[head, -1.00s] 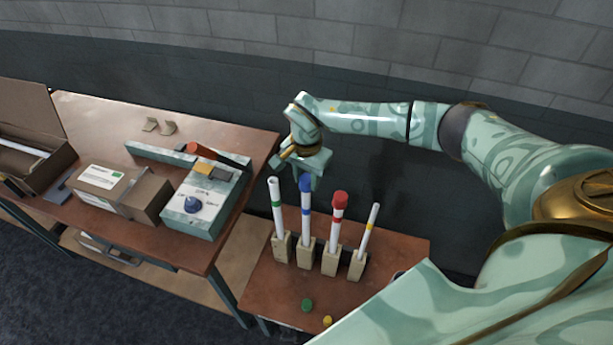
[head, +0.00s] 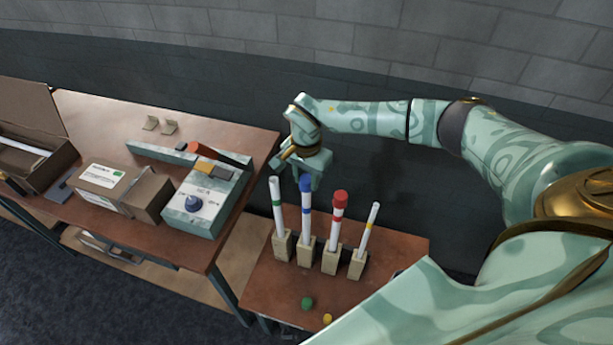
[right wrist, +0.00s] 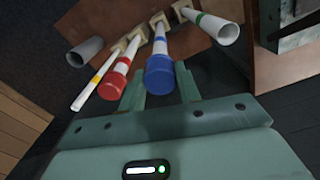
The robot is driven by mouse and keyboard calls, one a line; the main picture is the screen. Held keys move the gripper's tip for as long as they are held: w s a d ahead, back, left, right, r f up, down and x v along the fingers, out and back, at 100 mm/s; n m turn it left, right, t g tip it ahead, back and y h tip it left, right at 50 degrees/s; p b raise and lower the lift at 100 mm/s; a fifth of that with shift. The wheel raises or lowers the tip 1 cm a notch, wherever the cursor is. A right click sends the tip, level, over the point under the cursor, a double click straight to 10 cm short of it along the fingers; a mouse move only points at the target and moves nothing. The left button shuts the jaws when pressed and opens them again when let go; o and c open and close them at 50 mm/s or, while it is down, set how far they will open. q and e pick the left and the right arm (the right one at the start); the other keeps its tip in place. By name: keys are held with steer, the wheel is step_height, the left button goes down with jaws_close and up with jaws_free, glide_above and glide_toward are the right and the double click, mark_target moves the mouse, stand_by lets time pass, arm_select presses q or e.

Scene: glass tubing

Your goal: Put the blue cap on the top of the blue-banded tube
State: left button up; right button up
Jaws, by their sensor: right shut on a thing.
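The blue-banded tube (head: 306,224) stands upright in a pale block on the small brown table. The blue cap (head: 306,185) sits at its top end, and in the right wrist view the cap (right wrist: 159,76) lines up with the tube (right wrist: 160,46). My right gripper (head: 307,178) is above the tube with its fingers around the cap. In the right wrist view the gripper (right wrist: 159,84) has one finger on each side of the cap, shut on it. The fingers partly hide the cap in the head view. My left gripper is not in view.
Beside it stand a green-banded tube (head: 278,207), a red-capped tube (head: 337,220) and a yellow-banded tube (head: 370,230). A green cap (head: 307,303) and a yellow cap (head: 327,320) lie at the table's front. A control box (head: 207,200) stands on the left table.

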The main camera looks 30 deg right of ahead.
steer(key=shift+f+b, duration=0.65)
steer(key=shift+f, duration=0.55)
stand_by(0.7)
stand_by(0.3)
steer(key=o, duration=1.6)
steer(key=shift+o, duration=0.2)
steer(key=shift+r, duration=0.1)
step_height(320, 180, up, 8)
steer(key=p, duration=0.7)
